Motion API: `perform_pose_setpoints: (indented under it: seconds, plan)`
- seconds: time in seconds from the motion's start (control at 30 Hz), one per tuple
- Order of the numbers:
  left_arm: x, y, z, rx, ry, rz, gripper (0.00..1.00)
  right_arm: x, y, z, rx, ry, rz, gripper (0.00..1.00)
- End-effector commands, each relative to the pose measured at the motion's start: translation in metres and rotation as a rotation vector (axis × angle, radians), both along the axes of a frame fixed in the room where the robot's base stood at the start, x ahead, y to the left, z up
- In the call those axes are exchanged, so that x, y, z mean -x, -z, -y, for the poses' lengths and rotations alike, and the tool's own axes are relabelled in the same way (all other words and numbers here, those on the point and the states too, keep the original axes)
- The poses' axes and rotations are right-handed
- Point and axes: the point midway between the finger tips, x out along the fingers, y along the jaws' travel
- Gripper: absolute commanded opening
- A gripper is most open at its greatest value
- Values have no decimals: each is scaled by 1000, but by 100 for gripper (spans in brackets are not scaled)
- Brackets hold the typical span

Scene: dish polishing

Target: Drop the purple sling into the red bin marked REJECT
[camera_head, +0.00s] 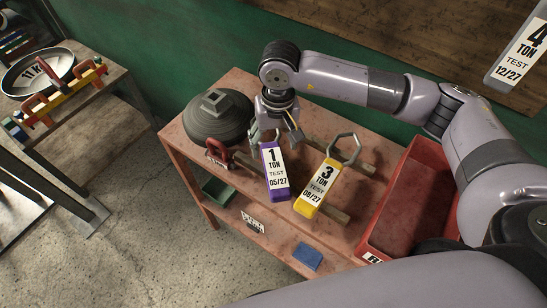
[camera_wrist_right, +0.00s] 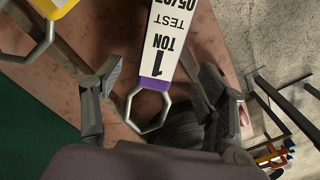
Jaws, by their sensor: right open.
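The purple sling (camera_head: 275,172), with a white 1 TON label and a grey metal ring, lies on the red cart top (camera_head: 245,84). My right gripper (camera_head: 275,128) is at its ring end. In the right wrist view my right gripper (camera_wrist_right: 160,108) is open, with its fingers apart on either side of the purple sling (camera_wrist_right: 155,84) and its ring; neither finger clearly touches it. The red bin (camera_head: 405,200) stands at the right end of the cart. It looks empty, and its front label is mostly cut off from sight. My left gripper is not in view.
A yellow 3 TON sling (camera_head: 318,188) lies just right of the purple one. A dark round object (camera_head: 218,120) and a red shackle (camera_head: 217,152) are to the left. A blue pad (camera_head: 307,256) and a green tray (camera_head: 218,190) sit on the lower shelf.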

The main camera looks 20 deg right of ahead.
Motion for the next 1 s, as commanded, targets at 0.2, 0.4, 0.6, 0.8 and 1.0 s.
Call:
perform_pose_setpoints:
  seconds: [0.2,0.4,0.6,0.8,1.0]
  plan:
    - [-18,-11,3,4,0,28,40,2,13,-1,1,-1,-3,67]
    - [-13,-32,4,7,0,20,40,7,42,-3,0,1,-5,67]
    - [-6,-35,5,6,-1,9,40,6,60,-4,0,-1,1,67]
    - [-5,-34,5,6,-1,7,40,6,61,-4,0,-1,1,67]
    - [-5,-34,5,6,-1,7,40,6,60,-4,0,-1,1,53]
